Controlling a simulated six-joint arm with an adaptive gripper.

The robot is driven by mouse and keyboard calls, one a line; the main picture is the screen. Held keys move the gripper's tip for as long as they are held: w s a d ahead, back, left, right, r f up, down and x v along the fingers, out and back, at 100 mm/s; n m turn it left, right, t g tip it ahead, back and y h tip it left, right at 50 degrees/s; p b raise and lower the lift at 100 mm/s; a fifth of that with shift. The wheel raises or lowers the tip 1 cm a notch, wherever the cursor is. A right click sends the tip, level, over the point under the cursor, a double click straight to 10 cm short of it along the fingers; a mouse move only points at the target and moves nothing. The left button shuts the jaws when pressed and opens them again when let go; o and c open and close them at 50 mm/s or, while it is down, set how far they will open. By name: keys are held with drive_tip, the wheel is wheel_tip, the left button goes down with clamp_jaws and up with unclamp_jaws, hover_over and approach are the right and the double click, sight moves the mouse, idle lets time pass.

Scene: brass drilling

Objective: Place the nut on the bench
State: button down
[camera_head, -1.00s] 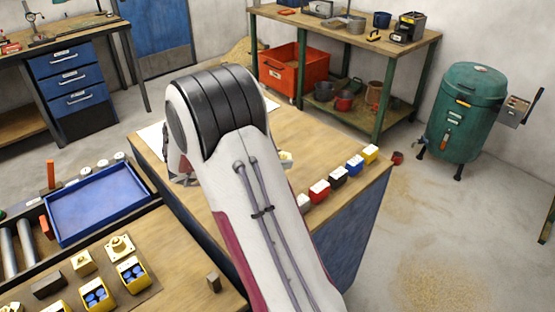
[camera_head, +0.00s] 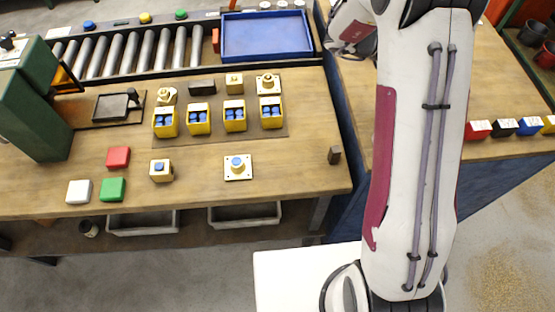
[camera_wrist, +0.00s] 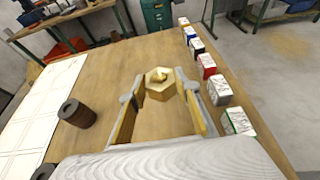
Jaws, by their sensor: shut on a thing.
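The brass hexagonal nut (camera_wrist: 158,84) shows in the wrist view, with a round hole in its top. My gripper (camera_wrist: 161,92) is shut on it, with one finger on each side at the tips. The wooden bench top (camera_wrist: 100,75) lies beneath the nut; I cannot tell whether the nut touches it. In the head view this bench (camera_head: 495,75) is at the right, partly behind my arm. The nut and my fingertips cannot be made out in the head view.
A row of coloured boxes (camera_wrist: 207,66) stands along the bench's right edge. A dark cylinder (camera_wrist: 77,113) and white sheet (camera_wrist: 40,110) lie left. Bare wood surrounds the nut.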

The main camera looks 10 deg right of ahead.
drive_tip(key=w+a+f+n+t+y, duration=0.1)
drive_tip(key=w+a+n+t, duration=0.15)
drive_tip(key=a, duration=0.85)
drive_tip(key=w+a+f+n+t+y, duration=0.1)
drive_tip(key=a+n+t, duration=0.2)
drive_tip(key=a, duration=0.9)
drive_tip(key=w+a+f+n+t, duration=0.1)
drive_tip(key=a+n+t, duration=0.15)
drive_tip(key=a, duration=0.85)
drive_tip(key=s+a+f+n+t+y, duration=0.2)
drive_tip(key=s+a+n+y, duration=0.1)
drive_tip(key=s+a, duration=0.6)
drive_tip(key=s+a+f+n+t+y, duration=0.2)
drive_tip(key=s+a, duration=0.7)
drive_tip(key=a, duration=0.8)
drive_tip(key=shift+f+n+t+y, duration=0.25)
drive_tip(key=shift+n+t+y, duration=0.25)
drive_tip(key=shift+y, duration=0.2)
drive_tip(key=shift+f, duration=0.1)
drive_tip(key=shift+f, duration=3.05)
drive_tip(key=shift+f, duration=0.1)
